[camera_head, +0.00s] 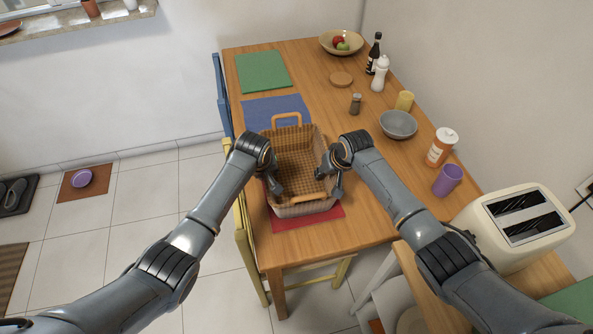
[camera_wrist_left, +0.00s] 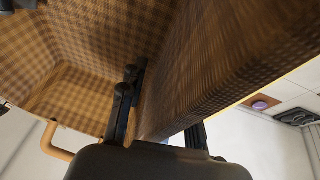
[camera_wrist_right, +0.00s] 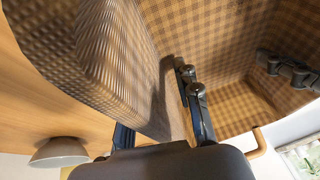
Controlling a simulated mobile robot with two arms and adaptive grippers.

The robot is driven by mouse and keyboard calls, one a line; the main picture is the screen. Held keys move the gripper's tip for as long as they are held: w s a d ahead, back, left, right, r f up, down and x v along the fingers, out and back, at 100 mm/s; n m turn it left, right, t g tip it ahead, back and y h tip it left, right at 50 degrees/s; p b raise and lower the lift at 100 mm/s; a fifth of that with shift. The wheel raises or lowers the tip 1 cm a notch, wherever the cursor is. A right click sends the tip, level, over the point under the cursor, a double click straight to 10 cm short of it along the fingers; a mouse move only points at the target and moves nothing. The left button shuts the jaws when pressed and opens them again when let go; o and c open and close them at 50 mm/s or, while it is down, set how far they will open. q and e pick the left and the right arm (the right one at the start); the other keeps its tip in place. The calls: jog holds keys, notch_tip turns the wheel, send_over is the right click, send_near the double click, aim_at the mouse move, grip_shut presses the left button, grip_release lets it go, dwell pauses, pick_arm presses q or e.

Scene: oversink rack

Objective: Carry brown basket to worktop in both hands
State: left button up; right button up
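The brown basket (camera_head: 297,146) is a checked, open-topped basket with a light wooden handle at its far end and another at its near end. It is at the near left of the wooden table, above a red mat (camera_head: 307,219); I cannot tell whether it touches the mat. My left gripper (camera_head: 275,184) is at its left wall and my right gripper (camera_head: 331,178) at its right wall. In the left wrist view the fingers lie either side of the basket wall (camera_wrist_left: 175,75), closed on it. The right wrist view shows the same on the opposite wall (camera_wrist_right: 125,65). The basket looks empty.
Blue (camera_head: 276,111) and green (camera_head: 263,71) mats lie beyond the basket. A grey bowl (camera_head: 398,125), pepper mill (camera_head: 355,104), bottles and purple cup (camera_head: 448,180) stand to the right. A toaster (camera_head: 515,225) is at the near right. A yellow chair (camera_head: 246,250) is at the table's left.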

pick_arm(q)
grip_shut()
pick_arm(e)
grip_shut()
pick_arm(q)
jog(key=shift+r, duration=0.1)
pick_arm(e)
jog(key=shift+r, duration=0.1)
